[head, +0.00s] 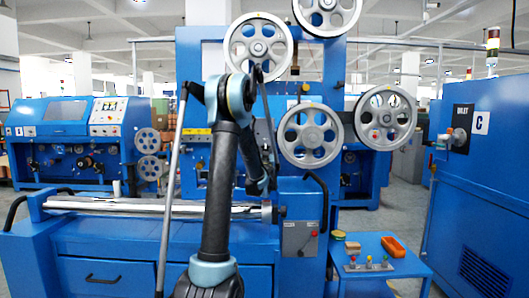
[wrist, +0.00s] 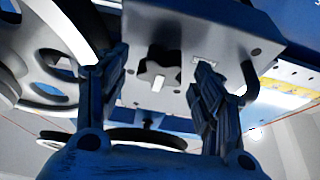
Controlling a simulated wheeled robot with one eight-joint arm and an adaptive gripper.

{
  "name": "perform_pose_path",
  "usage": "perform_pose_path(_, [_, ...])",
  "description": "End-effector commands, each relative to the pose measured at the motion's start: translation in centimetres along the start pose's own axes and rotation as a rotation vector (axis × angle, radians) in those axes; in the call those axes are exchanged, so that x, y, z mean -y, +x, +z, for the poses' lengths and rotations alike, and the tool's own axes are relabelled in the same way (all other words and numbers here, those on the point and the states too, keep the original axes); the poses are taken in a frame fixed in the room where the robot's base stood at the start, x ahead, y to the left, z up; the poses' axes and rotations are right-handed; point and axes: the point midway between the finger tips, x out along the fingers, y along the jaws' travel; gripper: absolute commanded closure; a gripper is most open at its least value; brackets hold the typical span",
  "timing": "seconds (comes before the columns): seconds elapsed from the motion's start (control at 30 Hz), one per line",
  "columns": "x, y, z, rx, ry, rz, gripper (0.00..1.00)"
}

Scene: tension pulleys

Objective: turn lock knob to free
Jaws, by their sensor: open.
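A black star-shaped lock knob (wrist: 160,68) with a white pointer mark sits on a grey plate (wrist: 195,25) in the wrist view. My gripper (wrist: 156,63) is open, with one dark finger on each side of the knob in the picture. The fingers look apart from the knob, and nothing is held. The right finger partly covers a small label (wrist: 205,62) on the plate. In the head view my arm reaches up toward the pulley panel; the gripper and the knob cannot be made out clearly there.
Grey spoked pulleys, such as this one (head: 309,136), stand on the blue machine; one fills the wrist view's left side (wrist: 40,45). A dark bar (wrist: 252,80) is beside the right finger. A blue table (head: 375,262) and cabinet (head: 485,190) stand right.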

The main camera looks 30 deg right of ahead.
Motion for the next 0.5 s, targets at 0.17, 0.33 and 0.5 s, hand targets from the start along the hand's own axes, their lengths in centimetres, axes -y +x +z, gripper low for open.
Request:
perform_pose_path(0.17, [0.02, 0.38, -0.02, 0.000, 0.001, 0.000, 0.39])
perform_pose_path(0.33, [0.02, 0.36, -0.02, 0.000, 0.001, 0.000, 0.39])
perform_pose_path(0.5, [0.02, 0.34, -0.02, 0.000, 0.001, 0.000, 0.77])
